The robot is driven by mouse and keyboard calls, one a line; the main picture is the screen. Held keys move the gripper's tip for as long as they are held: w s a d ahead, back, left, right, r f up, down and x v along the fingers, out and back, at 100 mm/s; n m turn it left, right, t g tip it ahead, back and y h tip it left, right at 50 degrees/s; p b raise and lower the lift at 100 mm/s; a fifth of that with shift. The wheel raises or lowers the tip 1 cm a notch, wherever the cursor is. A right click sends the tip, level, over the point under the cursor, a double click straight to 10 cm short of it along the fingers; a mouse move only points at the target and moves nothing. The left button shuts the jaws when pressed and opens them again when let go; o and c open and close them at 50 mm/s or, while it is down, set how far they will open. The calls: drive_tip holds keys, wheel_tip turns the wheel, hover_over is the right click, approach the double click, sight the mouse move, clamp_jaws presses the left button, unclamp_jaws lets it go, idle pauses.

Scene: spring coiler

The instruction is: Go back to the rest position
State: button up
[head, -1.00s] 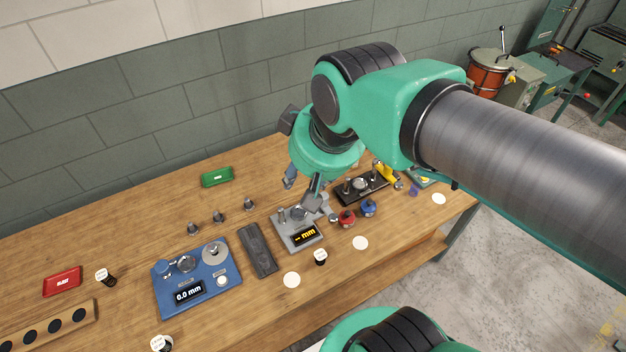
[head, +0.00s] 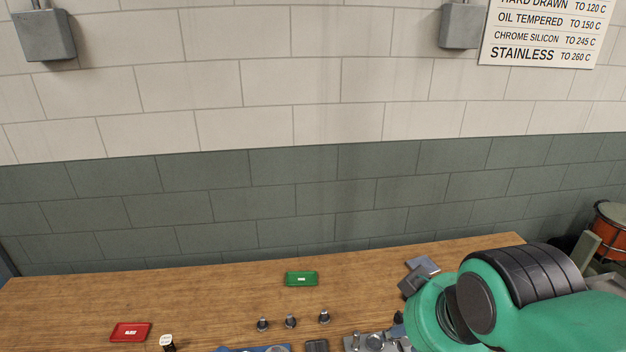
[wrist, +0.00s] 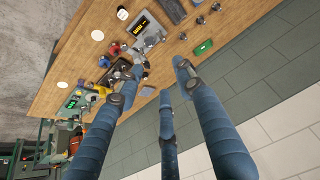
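My gripper (wrist: 160,80) shows in the wrist view as blue fingers spread apart, with nothing visible between them. It is open and above the wooden bench (wrist: 160,12). The grey gauge with a lit amber display (wrist: 140,26) lies on the bench beyond the fingertips, at the top of the wrist view. In the head view my green arm fills the lower right, and the fingers are hidden or out of frame there.
On the bench are a green tray (head: 302,279), a red tray (head: 131,331) and several small dark posts (head: 290,321). A block wall (head: 250,200) stands behind the bench. A black fixture (wrist: 117,72) and red and blue items sit near the gauge. The bench's back left is mostly clear.

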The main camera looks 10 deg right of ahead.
wheel_tip(320, 180, down, 4)
drive_tip(key=b, duration=0.3)
drive_tip(key=shift+o, duration=0.5)
drive_tip(key=shift+r, duration=0.1)
